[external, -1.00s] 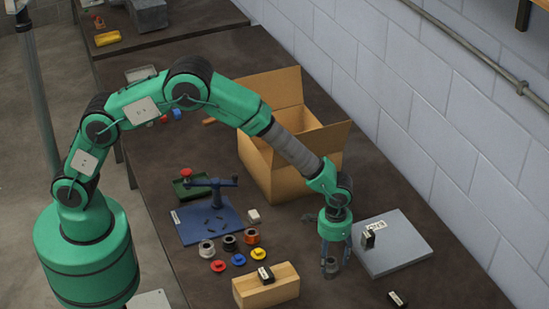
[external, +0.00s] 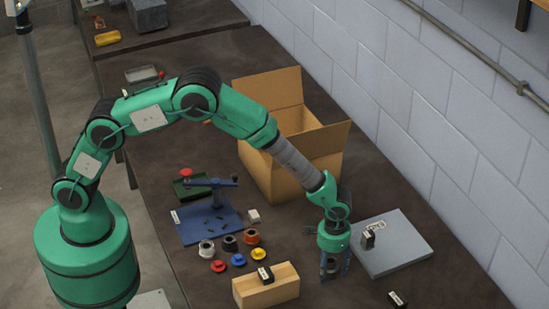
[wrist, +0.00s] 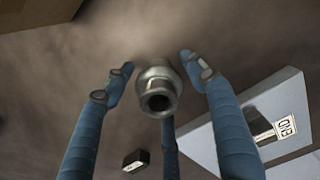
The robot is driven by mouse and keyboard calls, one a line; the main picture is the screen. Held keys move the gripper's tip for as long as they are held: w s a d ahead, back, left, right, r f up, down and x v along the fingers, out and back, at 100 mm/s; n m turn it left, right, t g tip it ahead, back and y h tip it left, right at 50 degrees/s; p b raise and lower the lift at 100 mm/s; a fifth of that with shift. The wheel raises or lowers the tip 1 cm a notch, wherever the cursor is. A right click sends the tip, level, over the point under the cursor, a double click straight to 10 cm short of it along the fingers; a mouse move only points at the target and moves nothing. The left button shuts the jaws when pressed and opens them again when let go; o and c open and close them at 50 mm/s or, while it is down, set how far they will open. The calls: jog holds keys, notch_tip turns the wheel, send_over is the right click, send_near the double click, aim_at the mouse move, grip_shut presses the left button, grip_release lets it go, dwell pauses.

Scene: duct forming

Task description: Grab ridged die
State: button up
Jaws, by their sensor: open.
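A grey metal piece with a stepped, ringed body and a round hole, probably the ridged die (wrist: 158,90), stands between my fingers in the wrist view. In the external view the die (external: 331,264) is mostly hidden by my gripper. My gripper (external: 335,272) points down over it, just left of the grey plate. Its blue fingers (wrist: 155,85) are open around the die, with gaps visible on its left and right. A third finger shows below it in the wrist view; whether that one touches cannot be told.
The grey plate (external: 398,250) bears a black block (external: 368,239) and a label card. A wooden block (external: 268,291) with a black piece on top stands left of my gripper. Another black block (external: 397,300) lies in front. An open cardboard box (external: 275,172) stands behind.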

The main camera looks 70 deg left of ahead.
grip_shut()
dwell(0.3)
jog(key=shift+r, duration=0.1)
notch_tip(320, 180, up, 10)
jog(key=p, duration=0.1)
dwell(0.6)
dwell(0.5)
